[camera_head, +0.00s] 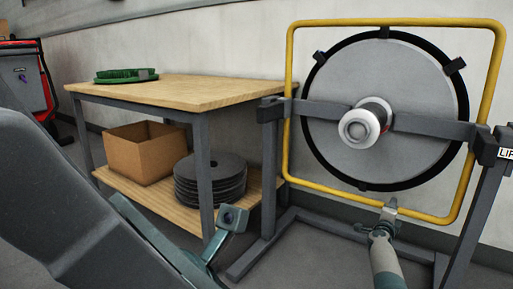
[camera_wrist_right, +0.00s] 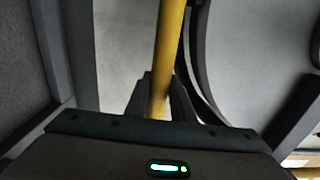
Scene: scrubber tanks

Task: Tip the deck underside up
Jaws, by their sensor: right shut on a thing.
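The deck (camera_head: 335,85) is a large grey disc with a black rim and dark clips, standing nearly upright and facing me. A pale hub (camera_head: 358,129) sticks out of its centre, on a dark crossbar. A yellow tube frame (camera_head: 288,75) surrounds the disc. My right gripper (camera_head: 389,209) is shut on the lower bar of this frame. In the right wrist view the yellow bar (camera_wrist_right: 171,45) runs between the fingers of my right gripper (camera_wrist_right: 160,100). I make out no left gripper fingers.
The deck hangs on a dark stand (camera_head: 270,165) with feet on the floor. A wooden table (camera_head: 190,92) at left holds a green object (camera_head: 122,76). Its lower shelf carries a cardboard box (camera_head: 140,158) and stacked dark discs (camera_head: 210,180). A wall stands close behind.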

